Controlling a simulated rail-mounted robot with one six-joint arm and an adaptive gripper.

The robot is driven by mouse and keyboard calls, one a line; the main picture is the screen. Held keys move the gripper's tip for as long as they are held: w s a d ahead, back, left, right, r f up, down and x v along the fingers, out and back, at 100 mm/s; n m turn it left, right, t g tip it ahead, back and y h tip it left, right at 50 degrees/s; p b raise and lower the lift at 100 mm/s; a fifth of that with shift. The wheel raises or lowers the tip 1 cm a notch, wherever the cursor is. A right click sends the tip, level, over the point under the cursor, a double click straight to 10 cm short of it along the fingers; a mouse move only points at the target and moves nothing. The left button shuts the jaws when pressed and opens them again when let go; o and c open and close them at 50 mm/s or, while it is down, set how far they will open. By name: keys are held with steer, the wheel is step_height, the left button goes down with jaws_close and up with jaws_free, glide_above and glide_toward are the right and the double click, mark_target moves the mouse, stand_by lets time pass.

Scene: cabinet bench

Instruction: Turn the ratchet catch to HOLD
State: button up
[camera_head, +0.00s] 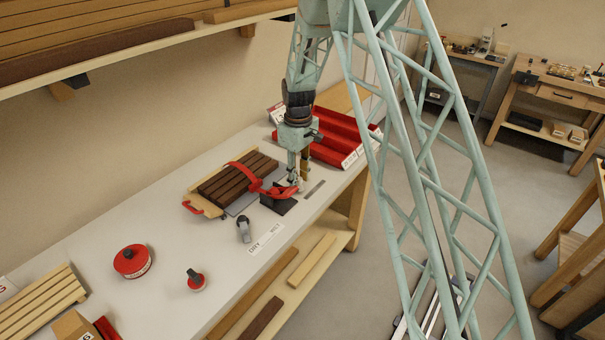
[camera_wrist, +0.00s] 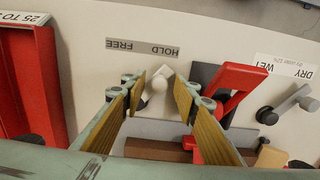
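The ratchet catch (camera_wrist: 153,87) is a small pale knob with a short pointer. In the wrist view it lies between the fingertips of my gripper (camera_wrist: 153,84), its pointer leaning toward the upper right. A grey FREE/HOLD label (camera_wrist: 142,49) lies beyond it, its lettering upside down in this view. My gripper is open, with one yellow-padded finger on each side of the knob; contact cannot be told. In the head view my gripper (camera_head: 295,184) is down at the bench beside the red lever (camera_head: 279,192), and the catch is hard to make out.
A red bin (camera_head: 333,135) stands behind. A grey-handled switch (camera_head: 243,228) stands by the DRY/WET label (camera_head: 266,239). A red round tin (camera_head: 132,262) sits farther left on the bench.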

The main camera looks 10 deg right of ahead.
steer(key=shift+o, duration=0.3)
steer(key=shift+r, duration=0.1)
steer(key=shift+r+p, duration=1.75)
steer(key=shift+r, duration=2.65)
steer(key=shift+r, duration=0.2)
steer(key=s+d+r+m+t+b, duration=0.1)
steer(key=s+d+r+m+b, duration=0.1)
steer(key=s+r, duration=1.05)
steer(key=s+d+r+m+t+b, duration=0.1)
steer(key=s+d+r+m+b, duration=0.1)
steer(key=s+r, duration=1.05)
steer(key=s+d+r+m+t+b, duration=0.1)
steer(key=s+m+b, duration=0.3)
steer(key=s, duration=2.8)
steer(key=shift+s+d+r+t, duration=0.25)
steer(key=shift+d+t, duration=0.05)
steer(key=shift+t, duration=0.2)
